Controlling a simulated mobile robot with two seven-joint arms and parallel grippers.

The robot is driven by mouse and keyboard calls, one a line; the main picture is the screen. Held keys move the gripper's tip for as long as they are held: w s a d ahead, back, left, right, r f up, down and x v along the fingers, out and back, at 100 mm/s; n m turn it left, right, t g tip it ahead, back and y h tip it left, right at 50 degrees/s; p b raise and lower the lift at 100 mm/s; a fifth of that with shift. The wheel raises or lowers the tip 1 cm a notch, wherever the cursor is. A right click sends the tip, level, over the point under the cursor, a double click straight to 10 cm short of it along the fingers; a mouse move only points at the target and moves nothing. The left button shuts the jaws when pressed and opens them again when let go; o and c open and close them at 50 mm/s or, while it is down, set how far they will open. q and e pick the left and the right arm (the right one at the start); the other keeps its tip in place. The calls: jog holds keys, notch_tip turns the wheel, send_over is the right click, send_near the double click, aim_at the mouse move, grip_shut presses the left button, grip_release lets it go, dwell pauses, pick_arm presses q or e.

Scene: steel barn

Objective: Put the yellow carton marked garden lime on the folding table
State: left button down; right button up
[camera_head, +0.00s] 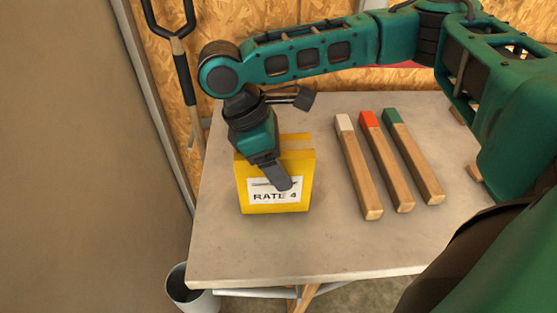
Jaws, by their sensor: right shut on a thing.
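The yellow carton (305,174) is upright at the left part of the grey table (330,245). Its white label reads "RATE 4"; the line above is covered by a finger, so I cannot read a product name. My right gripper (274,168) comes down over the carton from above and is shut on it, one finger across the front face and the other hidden. The carton's base looks at or close to the tabletop; I cannot tell if it touches. My left gripper is not in view.
Three wooden bars with white (358,170), red (387,165) and green (413,160) ends lie right of the carton. A bucket (190,290) stands below the table's front left corner. A black-handled tool (184,75) leans at the back wall. The table's front is clear.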

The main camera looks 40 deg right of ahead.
jog(key=o, duration=1.1)
jog(key=shift+c, duration=0.2)
jog(key=o, duration=0.5)
jog(key=shift+c, duration=0.2)
jog(key=p+v, duration=0.2)
jog(key=v, duration=1)
jog(key=shift+r, duration=0.1)
